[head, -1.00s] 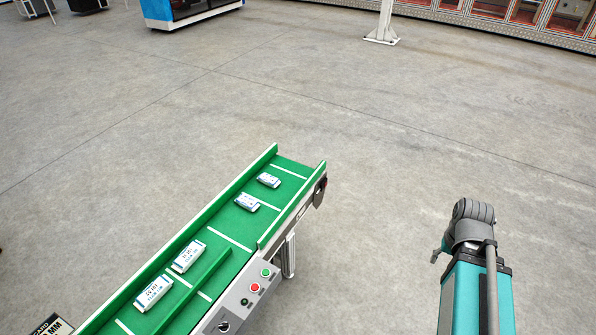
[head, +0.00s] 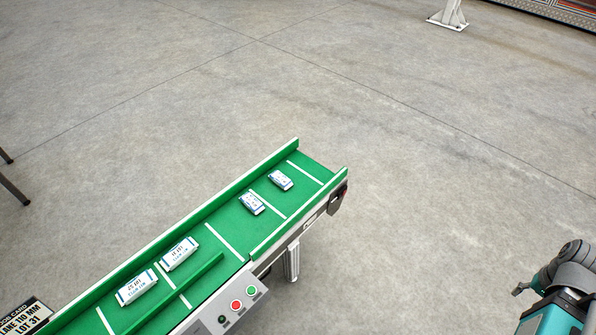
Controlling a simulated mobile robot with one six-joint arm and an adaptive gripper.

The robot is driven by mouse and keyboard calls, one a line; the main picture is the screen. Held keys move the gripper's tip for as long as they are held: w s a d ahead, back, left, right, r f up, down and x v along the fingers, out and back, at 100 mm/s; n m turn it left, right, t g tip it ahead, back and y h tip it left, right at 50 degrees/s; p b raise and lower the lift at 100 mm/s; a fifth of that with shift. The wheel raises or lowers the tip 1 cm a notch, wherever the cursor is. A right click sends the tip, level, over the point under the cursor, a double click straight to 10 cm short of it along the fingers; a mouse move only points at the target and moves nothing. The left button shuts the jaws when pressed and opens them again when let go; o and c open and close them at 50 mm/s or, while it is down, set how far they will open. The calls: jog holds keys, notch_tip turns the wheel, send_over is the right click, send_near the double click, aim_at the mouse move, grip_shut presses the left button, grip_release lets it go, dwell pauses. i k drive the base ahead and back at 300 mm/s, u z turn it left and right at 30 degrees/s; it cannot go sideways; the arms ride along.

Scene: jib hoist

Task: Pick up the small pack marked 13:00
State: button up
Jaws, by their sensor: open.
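Two small white-and-blue packs lie flat on the green conveyor belt (head: 236,221) near its far right end. One small pack (head: 280,180) is farther along, and the other small pack (head: 252,202) lies just before it. Their printed marks are too small to read, so I cannot tell which says 13:00. My gripper (head: 517,290) is at the lower right edge, partly hidden by my arm. It is open and empty, well to the right of the conveyor and apart from all packs.
Two larger white packs, one left (head: 137,287) and one right (head: 180,254), lie lower on the belt beside a green divider (head: 180,293). Green side rails edge the belt. A button panel (head: 228,308) is at the near side. A job card (head: 24,317) is lower left. Open floor surrounds the conveyor.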

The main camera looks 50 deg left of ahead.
aim_at(277, 177)
jog(key=u, duration=0.1)
jog(key=i, duration=0.75)
jog(key=u, duration=0.85)
jog(key=i, duration=0.6)
jog(key=u, duration=0.55)
